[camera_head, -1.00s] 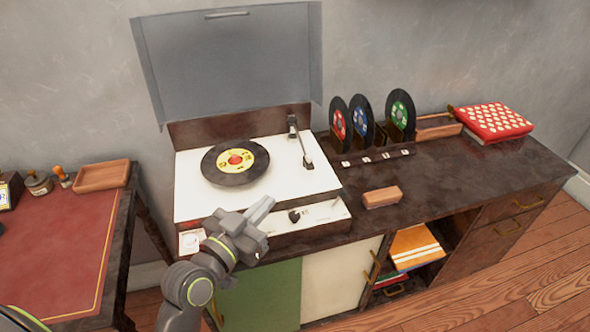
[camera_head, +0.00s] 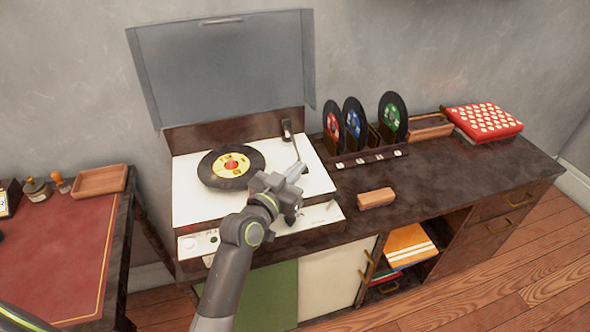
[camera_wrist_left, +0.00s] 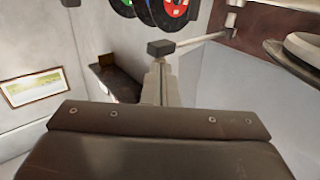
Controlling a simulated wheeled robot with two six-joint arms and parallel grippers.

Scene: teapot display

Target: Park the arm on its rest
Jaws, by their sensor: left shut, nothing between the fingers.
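The record player's tonearm (camera_head: 295,146) runs from its pivot (camera_head: 287,128) at the back right of the white deck toward the front, clear of the record (camera_head: 231,166). In the left wrist view the tonearm (camera_wrist_left: 203,39) ends in a dark block-shaped head (camera_wrist_left: 160,47) just beyond my fingertips. My left gripper (camera_head: 301,172) is shut and empty over the deck's right part, close to the tonearm's front end. It also shows in the left wrist view (camera_wrist_left: 158,72). I cannot tell whether it touches the head. The arm rest cannot be made out. My right gripper is not in view.
The raised lid (camera_head: 225,65) stands behind the deck. A rack (camera_head: 365,160) with upright records is to the right, with a small wooden block (camera_head: 376,198) in front. The cabinet top's right part is mostly clear. A red-topped desk (camera_head: 60,245) is at left.

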